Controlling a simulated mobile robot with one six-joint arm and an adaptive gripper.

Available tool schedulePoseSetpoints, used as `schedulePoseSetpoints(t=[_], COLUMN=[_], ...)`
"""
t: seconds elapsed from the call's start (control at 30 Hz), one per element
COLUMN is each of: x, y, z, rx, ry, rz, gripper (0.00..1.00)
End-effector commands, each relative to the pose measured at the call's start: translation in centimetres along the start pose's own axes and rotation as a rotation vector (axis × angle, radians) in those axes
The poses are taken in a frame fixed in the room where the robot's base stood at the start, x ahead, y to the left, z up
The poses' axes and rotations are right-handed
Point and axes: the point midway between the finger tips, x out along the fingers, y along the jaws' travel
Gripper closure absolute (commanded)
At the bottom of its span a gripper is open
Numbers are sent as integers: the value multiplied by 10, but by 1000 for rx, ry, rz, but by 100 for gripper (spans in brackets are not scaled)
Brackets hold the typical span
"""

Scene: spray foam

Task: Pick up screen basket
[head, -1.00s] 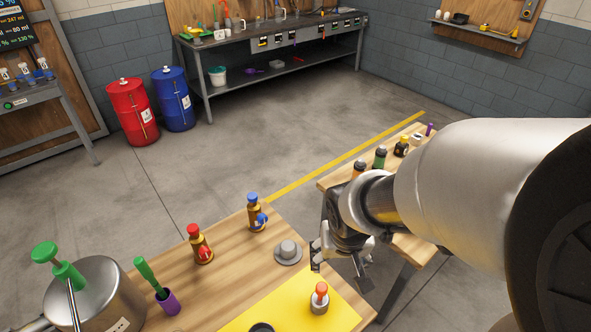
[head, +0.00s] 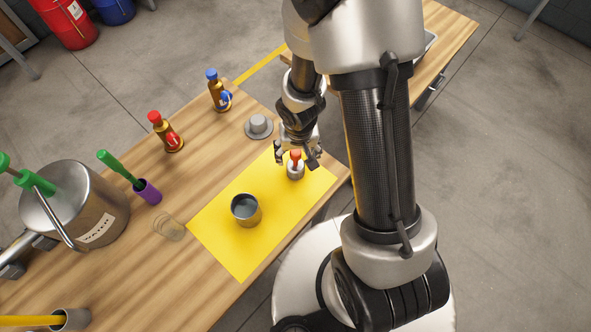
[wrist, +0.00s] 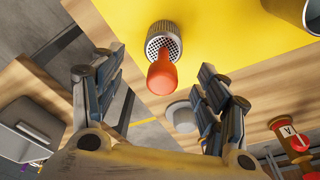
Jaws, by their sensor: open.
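The screen basket (head: 295,172) is a small grey mesh cylinder with an orange-red knobbed handle on top. It stands on the yellow mat (head: 270,224), near the mat's far right corner. My gripper (head: 298,153) is open and empty, just above and behind the basket in the head view. In the wrist view the basket (wrist: 164,38) is at top centre, and its handle points toward the space between my two spread fingers. I see no finger touching it.
A metal cup (head: 245,211) stands mid-mat. A grey lidded dish (head: 259,126) is close to my gripper. Red-capped (head: 166,132) and blue-capped (head: 218,90) bottles, a clear glass (head: 169,227), a purple holder (head: 148,192) and a large steel pot (head: 85,205) stand left.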

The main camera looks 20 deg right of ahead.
Motion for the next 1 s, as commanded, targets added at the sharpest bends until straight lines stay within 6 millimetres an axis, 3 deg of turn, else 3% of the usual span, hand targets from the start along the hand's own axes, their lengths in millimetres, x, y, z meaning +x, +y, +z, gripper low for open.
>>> schedulePoseSetpoints(t=[0.03, 0.1, 0.37, 0.63, 1.0], x=[14, 22, 36, 75, 81], y=[0, 0, 0, -3, -4], z=[1, 1, 0, 0, -1], rx=[-1, 0, 0, -1, -1], ry=[0, 0, 1, 0, 1], rz=[0, 0, 0, 0, 0], gripper=[32, 32, 32, 32, 32])
